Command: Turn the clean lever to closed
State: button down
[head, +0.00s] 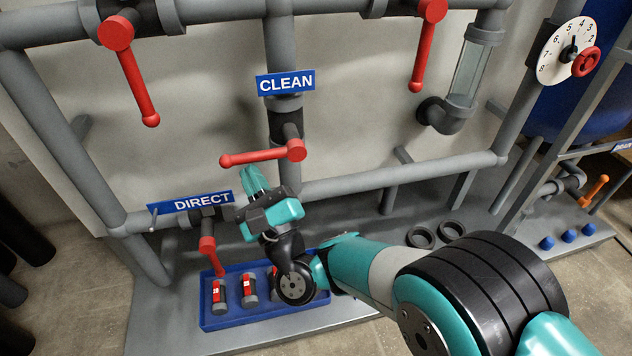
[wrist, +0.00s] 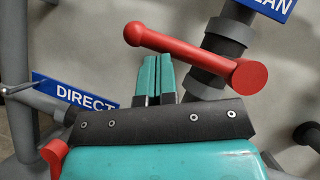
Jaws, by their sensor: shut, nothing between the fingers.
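The clean lever (head: 262,156) is red and sits on the grey vertical pipe below the blue CLEAN sign (head: 286,82). Its handle points left from the pivot, nearly level, across the pipe. In the wrist view the lever (wrist: 185,52) crosses above the fingers, pivot at right and handle end at upper left. My gripper (head: 250,174) is shut and empty, its fingertips just below the handle. In the wrist view the teal fingers (wrist: 155,72) lie side by side under the handle; I cannot tell whether they touch it.
A red lever (head: 210,252) by the DIRECT sign (head: 203,202) hangs down at lower left. Two more red levers hang at upper left (head: 132,75) and upper right (head: 424,45). A blue tray (head: 215,323) holds several red-and-grey cartridges beneath my gripper. Black rings (head: 421,237) lie to the right.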

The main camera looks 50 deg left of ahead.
jog(key=shift+a+r, duration=0.1)
jog(key=shift+r, duration=0.2)
jog(key=shift+f, duration=0.1)
jog(key=s+d+f+b, duration=0.4)
jog(key=d+f+b, duration=0.4)
jog(key=b, duration=2)
jog(key=shift+s+f, duration=0.25)
jog(key=shift+f, duration=0.7)
jog(key=shift+r, duration=0.1)
